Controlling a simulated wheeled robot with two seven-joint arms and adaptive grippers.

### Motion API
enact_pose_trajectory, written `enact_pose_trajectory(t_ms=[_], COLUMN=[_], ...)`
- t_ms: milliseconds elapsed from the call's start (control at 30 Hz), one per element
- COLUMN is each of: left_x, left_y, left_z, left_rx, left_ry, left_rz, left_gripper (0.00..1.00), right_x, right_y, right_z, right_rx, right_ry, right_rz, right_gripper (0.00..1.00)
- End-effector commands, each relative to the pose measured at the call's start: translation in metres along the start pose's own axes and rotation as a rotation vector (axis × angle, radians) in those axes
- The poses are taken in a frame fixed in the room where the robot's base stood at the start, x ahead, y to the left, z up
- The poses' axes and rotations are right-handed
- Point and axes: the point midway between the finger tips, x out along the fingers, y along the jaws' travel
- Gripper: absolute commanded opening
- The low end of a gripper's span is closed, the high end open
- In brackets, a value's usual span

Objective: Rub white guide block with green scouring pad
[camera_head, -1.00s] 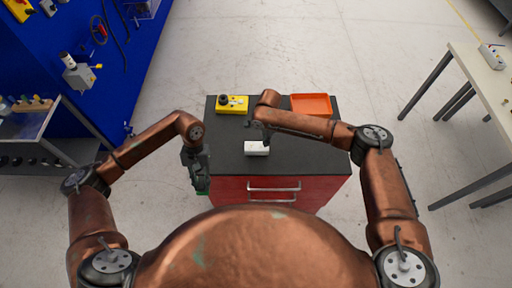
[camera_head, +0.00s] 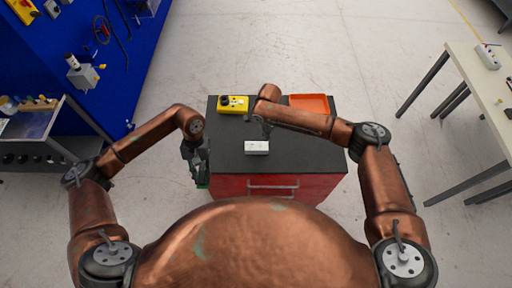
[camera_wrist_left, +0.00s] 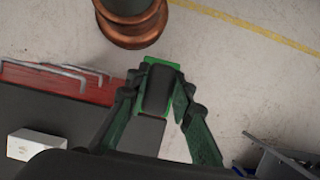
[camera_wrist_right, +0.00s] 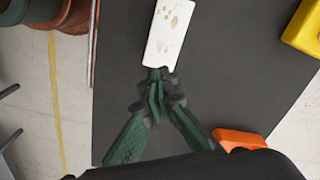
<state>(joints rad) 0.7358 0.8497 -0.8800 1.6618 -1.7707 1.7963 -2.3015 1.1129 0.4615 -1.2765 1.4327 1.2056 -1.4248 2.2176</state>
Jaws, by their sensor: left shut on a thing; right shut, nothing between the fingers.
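The white guide block (camera_head: 257,148) lies on the dark top of a red cabinet, near its front. In the right wrist view the block (camera_wrist_right: 168,32) shows brownish stains on its upper face. My right gripper (camera_head: 266,129) is shut and empty just behind the block. Its fingertips (camera_wrist_right: 155,78) appear at the block's near end; I cannot tell whether they touch. My left gripper (camera_head: 202,180) is off the cabinet's left front edge, shut on the green scouring pad (camera_wrist_left: 162,60). The pad shows as green edges around a dark middle, partly hidden by the fingers.
The cabinet top (camera_head: 300,155) is clear around the block. A yellow control box (camera_head: 233,103) stands at its back left and an orange tray (camera_head: 310,103) at its back right. A red drawer front with metal handles (camera_head: 273,187) faces me. A pale table (camera_head: 480,75) stands far right.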

Motion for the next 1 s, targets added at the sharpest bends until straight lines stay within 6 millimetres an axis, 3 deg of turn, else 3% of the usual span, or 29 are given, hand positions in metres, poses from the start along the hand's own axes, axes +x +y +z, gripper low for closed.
enact_pose_trajectory(t_ms=[167, 633, 800, 1000], left_x=[0.0, 0.0, 0.0, 0.0], left_y=[0.0, 0.0, 0.0, 0.0], left_z=[0.0, 0.0, 0.0, 0.0], left_rx=[0.0, 0.0, 0.0, 0.0], left_ry=[0.0, 0.0, 0.0, 0.0], left_rz=[0.0, 0.0, 0.0, 0.0], left_gripper=[0.02, 0.02, 0.02, 0.02], right_x=[-0.013, -0.102, -0.117, -0.12], right_y=[-0.001, -0.001, 0.0, 0.0], right_z=[0.0, 0.0, 0.0, 0.0], right_rx=[0.001, -0.001, 0.0, 0.0], right_ry=[-0.001, 0.0, -0.001, 0.0], right_rz=[-0.002, -0.003, 0.0, 0.001], right_gripper=[0.0, 0.0, 0.0, 0.0])
